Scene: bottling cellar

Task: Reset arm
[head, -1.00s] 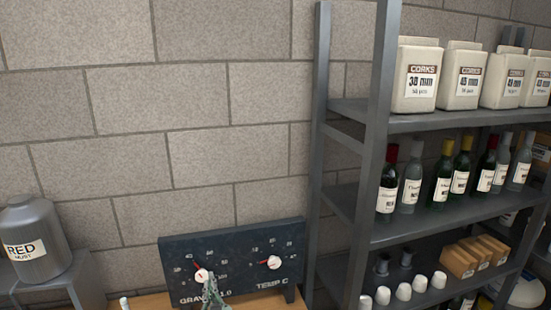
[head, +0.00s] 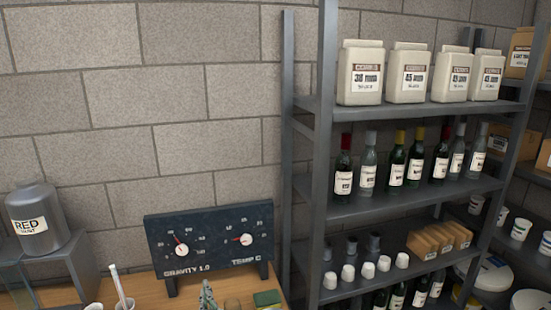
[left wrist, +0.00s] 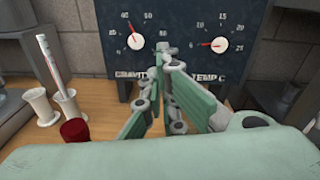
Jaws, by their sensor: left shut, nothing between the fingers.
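My left gripper (head: 207,292) shows at the bottom of the head view, in front of the dark gauge panel and over the wooden bench. In the left wrist view its green-padded fingers (left wrist: 165,65) point at the panel, shut with nothing between them. The gauge panel (head: 210,238) has two white dials with red needles, marked gravity and temp C. It also fills the top of the left wrist view (left wrist: 175,62). I cannot tell the exact gap between fingertips and panel. My right gripper is in neither view.
The wooden bench (head: 143,289) holds white cylinders, one with a thermometer-like stick (left wrist: 52,65), and a dark red object (left wrist: 75,132). A metal RED must can (head: 36,217) stands left. A metal shelf (head: 420,197) with cork tubs, bottles and boxes stands right. A block wall is behind.

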